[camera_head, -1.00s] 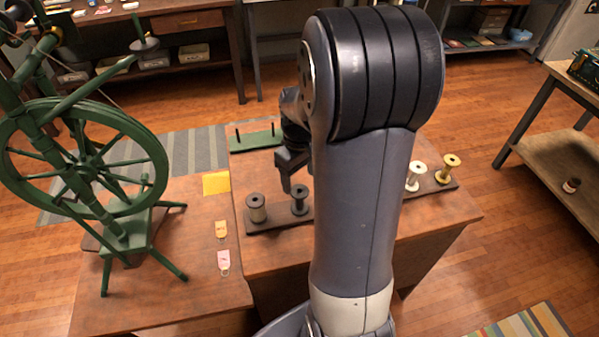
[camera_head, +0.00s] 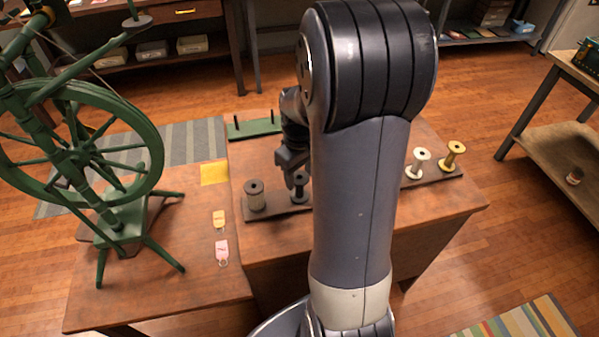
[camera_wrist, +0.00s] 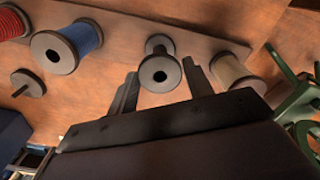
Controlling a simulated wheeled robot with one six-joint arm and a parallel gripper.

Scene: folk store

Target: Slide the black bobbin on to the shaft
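The black bobbin (camera_head: 300,187) stands upright on a dark rack board (camera_head: 275,209), partly hidden by my gripper (camera_head: 293,172) and arm in the head view. In the wrist view the black bobbin (camera_wrist: 159,72) lies between the two spread fingers of my gripper (camera_wrist: 160,67). The fingers are open, with gaps visible to the bobbin on both sides. A green base (camera_head: 253,129) with two upright dark pegs stands at the back of the table; I cannot tell whether one is the shaft. A green spinning wheel (camera_head: 150,185) stands at the left.
A grey-tan bobbin (camera_head: 255,195) stands close left of the black one. White (camera_head: 417,163) and yellow (camera_head: 452,155) bobbins stand at the rack's right end. The wrist view shows blue (camera_wrist: 82,37) and red (camera_wrist: 12,22) bobbins. A yellow sheet (camera_head: 214,173) and tags lie left.

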